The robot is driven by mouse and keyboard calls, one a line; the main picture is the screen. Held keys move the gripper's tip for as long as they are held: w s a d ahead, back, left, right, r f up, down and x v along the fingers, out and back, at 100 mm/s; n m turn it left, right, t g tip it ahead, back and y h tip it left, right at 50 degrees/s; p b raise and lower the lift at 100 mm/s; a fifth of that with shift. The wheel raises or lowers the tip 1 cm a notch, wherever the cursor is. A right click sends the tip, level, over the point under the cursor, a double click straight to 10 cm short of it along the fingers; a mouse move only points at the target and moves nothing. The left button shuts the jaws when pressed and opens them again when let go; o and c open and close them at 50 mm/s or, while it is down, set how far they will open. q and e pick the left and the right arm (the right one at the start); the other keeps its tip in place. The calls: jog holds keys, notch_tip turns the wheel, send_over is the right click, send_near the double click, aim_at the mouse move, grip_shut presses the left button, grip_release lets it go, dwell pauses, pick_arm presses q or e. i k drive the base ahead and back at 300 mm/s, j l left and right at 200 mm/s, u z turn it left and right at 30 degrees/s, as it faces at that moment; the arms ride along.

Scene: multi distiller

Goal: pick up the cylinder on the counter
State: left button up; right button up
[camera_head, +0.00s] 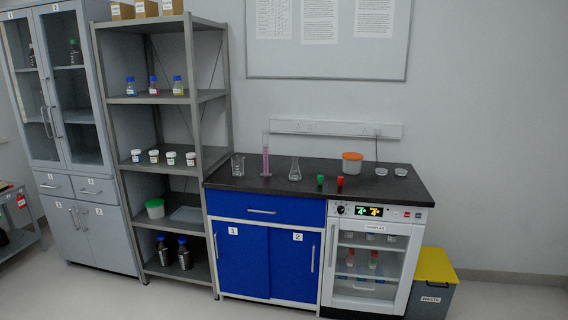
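A tall, narrow graduated cylinder (266,163) with pink liquid stands upright on the dark counter (228,184). It is left of the counter's middle, between a glass beaker (238,165) and a conical flask (295,169), apart from both. Neither of my grippers shows in the head view.
Green (320,181) and red (340,183) small items stand near the counter's front edge. An orange-lidded tub (352,163) and two glass dishes are farther right. Grey shelves (160,98) stand left; a yellow-lidded bin (435,270) stands right. The floor in front shows clear.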

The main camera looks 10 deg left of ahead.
aim_at(265, 173)
jog(key=i+l+u, duration=0.1)
jog(key=i, duration=0.35)
jog(key=i+l+u, duration=0.15)
jog(key=i, duration=0.35)
jog(key=i+l+u, duration=0.1)
jog(key=i+l, duration=0.2)
jog(key=i, duration=0.15)
